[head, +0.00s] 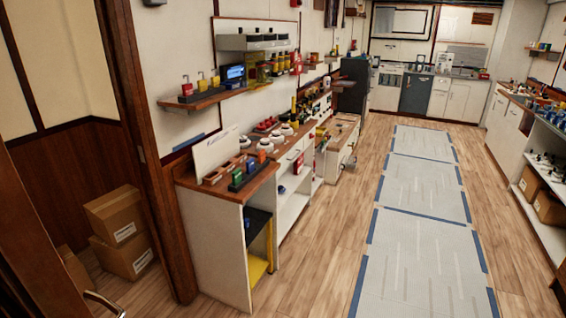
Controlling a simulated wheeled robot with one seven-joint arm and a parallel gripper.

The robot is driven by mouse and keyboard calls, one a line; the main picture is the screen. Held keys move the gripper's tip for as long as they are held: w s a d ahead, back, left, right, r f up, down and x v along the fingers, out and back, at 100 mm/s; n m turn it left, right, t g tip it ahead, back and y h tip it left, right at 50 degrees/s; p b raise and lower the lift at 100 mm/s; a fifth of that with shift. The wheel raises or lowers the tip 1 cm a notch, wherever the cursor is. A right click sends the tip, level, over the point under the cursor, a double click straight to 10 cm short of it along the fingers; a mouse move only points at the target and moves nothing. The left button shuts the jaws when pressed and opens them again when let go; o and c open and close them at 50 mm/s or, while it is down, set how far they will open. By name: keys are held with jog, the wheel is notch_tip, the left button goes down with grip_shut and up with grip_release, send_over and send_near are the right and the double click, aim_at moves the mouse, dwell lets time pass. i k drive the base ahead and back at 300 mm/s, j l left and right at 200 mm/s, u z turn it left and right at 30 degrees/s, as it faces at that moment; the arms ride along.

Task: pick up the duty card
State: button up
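I cannot pick out the duty card for certain. A white sign with dark lettering (216,149) stands upright against the wall at the back of the near wooden-topped counter (208,192); I cannot tell whether it is the duty card. Small coloured items cover much of that counter, including a dark rack with green and blue pieces (254,175). They are too small to tell a card among them. My gripper is not in view.
A wall shelf (200,98) with red and yellow padlock-like items hangs above the counter. Cardboard boxes (122,232) sit behind the doorway at left. Grey floor mats with blue edges (420,262) run down the clear aisle. Another loaded counter (540,107) lines the right side.

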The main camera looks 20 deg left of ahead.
aim_at(236, 176)
jog(key=i+u, duration=0.8)
jog(key=i, duration=0.2)
jog(key=i+l+u, duration=0.4)
jog(key=i+j+u, duration=0.15)
jog(key=i+u, duration=0.55)
jog(key=u, duration=0.15)
jog(key=i+u, duration=0.4)
jog(key=i+l+u, duration=0.2)
jog(key=u, duration=0.2)
jog(key=i, duration=0.05)
